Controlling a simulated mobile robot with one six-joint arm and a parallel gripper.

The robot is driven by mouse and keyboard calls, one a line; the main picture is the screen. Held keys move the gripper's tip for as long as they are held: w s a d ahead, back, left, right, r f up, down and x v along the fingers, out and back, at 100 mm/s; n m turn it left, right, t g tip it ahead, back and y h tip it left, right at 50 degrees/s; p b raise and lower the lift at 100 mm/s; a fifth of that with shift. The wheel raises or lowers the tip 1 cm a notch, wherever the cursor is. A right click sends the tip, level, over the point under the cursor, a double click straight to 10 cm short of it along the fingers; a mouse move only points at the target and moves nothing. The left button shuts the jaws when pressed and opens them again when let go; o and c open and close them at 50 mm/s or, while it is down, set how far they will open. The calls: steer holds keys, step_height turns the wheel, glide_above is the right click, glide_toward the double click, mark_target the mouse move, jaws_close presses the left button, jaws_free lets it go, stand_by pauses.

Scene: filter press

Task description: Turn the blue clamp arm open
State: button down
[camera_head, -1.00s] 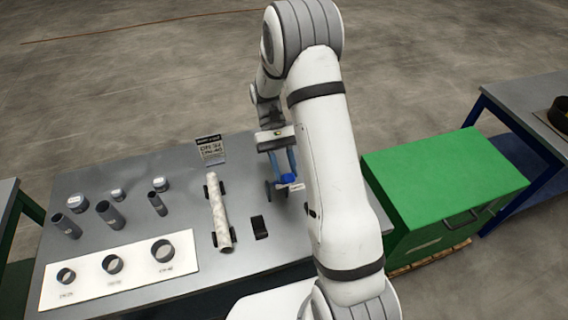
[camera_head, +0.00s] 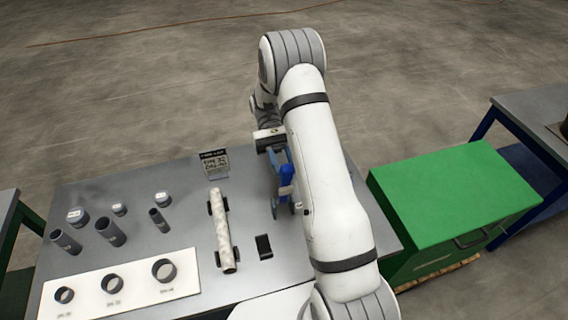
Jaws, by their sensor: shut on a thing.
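The blue clamp arm (camera_head: 286,177) stands on the grey workbench, partly hidden behind my white arm. My gripper (camera_head: 272,150) is above it at the bench's far side, with its fingers reaching down to the upper part of the blue piece. It is shut on the blue clamp arm, though the exact contact is small and partly covered.
A pale pipe (camera_head: 223,232) lies in dark holders left of the clamp, with a black block (camera_head: 263,246) beside it. A small sign (camera_head: 214,164) stands behind. Several grey pipe pieces and a white ring board (camera_head: 88,294) fill the left. A green cabinet (camera_head: 455,195) stands right.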

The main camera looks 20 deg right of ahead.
steer(key=shift+f, duration=0.1)
steer(key=c, duration=1.1)
jaws_free()
